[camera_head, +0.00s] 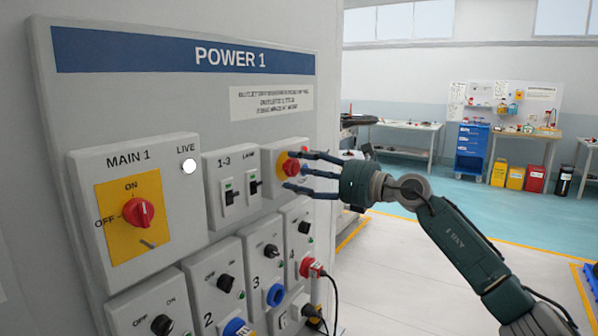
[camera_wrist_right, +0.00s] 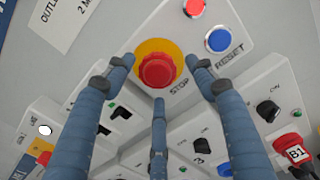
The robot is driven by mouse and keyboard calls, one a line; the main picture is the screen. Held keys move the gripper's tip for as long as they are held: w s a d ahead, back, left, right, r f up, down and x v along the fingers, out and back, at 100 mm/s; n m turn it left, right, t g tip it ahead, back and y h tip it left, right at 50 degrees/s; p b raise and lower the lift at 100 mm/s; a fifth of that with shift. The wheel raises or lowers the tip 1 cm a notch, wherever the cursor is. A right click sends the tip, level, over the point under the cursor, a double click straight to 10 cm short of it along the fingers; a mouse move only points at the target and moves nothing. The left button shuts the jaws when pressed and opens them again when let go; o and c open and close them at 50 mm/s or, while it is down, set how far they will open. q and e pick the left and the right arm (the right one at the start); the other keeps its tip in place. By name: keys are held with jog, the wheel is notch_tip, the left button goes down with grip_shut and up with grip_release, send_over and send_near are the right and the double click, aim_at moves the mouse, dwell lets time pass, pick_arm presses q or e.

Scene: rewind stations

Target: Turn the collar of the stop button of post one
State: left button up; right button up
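The stop button is a red knob with a yellow disc behind it, on a grey box labelled STOP and RESET. In the head view the stop button (camera_head: 291,167) sits at the panel's right side, partly behind my fingers. In the right wrist view the stop button (camera_wrist_right: 157,71) is at upper centre, with its yellow disc (camera_wrist_right: 156,46) showing above it. My right gripper (camera_head: 295,171) is open, its three fingers spread around the button. In the right wrist view my right gripper (camera_wrist_right: 160,72) has no finger visibly closed on the knob; contact is unclear. My left gripper is out of view.
A blue reset button (camera_wrist_right: 219,40) and a red button or lamp (camera_wrist_right: 194,7) are close to my fingers. The POWER 1 panel (camera_head: 190,85) carries the MAIN 1 switch (camera_head: 139,211), breakers (camera_head: 228,191) and sockets. A red plug (camera_head: 310,267) with a cable is below.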

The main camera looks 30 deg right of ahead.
jog(key=shift+s, duration=0.1)
jog(key=c, duration=1)
jog(key=shift+a+f+m+p, duration=0.1)
jog(key=shift+m+p, duration=0.2)
jog(key=shift+c, duration=0.2)
jog(key=shift+m+p, duration=0.45)
jog(key=shift+m, duration=0.15)
jog(key=m+p, duration=0.3)
jog(key=m, duration=0.1)
jog(key=shift+a+f, duration=0.1)
jog(key=shift+a, duration=0.05)
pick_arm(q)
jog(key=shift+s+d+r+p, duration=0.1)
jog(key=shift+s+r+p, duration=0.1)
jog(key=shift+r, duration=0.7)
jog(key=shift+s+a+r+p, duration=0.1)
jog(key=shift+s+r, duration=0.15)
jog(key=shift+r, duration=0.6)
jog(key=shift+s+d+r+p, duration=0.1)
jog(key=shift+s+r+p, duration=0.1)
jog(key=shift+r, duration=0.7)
pick_arm(e)
jog(key=shift+m, duration=0.7)
jog(key=shift+f, duration=0.1)
jog(key=o, duration=1.1)
jog(key=shift+o, duration=0.2)
jog(key=shift+a+r, duration=0.1)
jog(key=shift+r, duration=0.1)
